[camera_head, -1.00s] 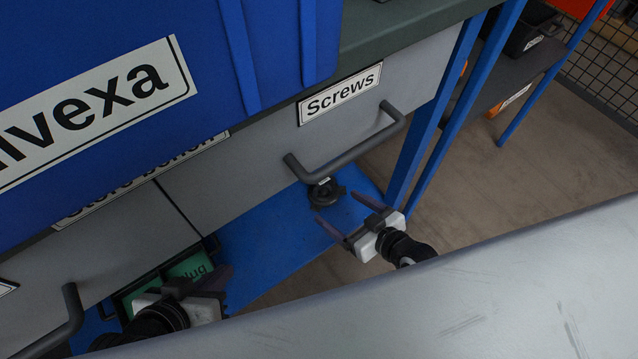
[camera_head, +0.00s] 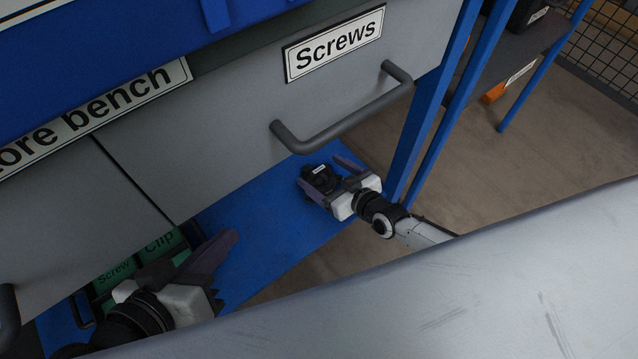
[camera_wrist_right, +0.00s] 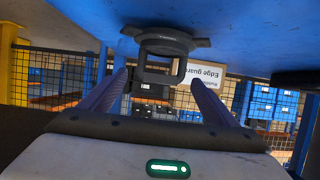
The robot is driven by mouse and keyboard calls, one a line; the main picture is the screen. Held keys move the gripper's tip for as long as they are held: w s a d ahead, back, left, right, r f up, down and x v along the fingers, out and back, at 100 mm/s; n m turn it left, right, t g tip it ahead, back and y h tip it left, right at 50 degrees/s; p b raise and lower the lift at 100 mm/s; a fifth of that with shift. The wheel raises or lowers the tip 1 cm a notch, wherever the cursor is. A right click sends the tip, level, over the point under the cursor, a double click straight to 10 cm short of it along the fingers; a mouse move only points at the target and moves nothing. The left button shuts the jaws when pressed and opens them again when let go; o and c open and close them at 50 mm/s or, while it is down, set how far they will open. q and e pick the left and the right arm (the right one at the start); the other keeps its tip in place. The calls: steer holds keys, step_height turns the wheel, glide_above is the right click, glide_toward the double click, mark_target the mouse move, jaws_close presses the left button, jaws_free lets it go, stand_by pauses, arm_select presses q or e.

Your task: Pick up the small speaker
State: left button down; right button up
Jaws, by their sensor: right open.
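The small dark object that I take for the speaker (camera_head: 320,179) stands on the blue lower shelf (camera_head: 265,220), below the drawer handle. It has a small white label on top. My right gripper (camera_head: 325,173) is open, its two purple fingers on either side of the object in the head view. In the right wrist view the picture is upside down; the dark object (camera_wrist_right: 166,42) hangs from the blue surface at top, between and beyond the fingertips of my right gripper (camera_wrist_right: 158,80). Contact is not visible. My left gripper (camera_head: 205,262) is at lower left; its opening is unclear.
The grey drawer marked "Screws" (camera_head: 235,125) has a protruding handle (camera_head: 345,125) above the right gripper. A blue post (camera_head: 430,110) stands just right of it. Brown floor lies at right.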

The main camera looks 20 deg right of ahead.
steer(key=shift+w, duration=0.1)
steer(key=c, duration=1.7)
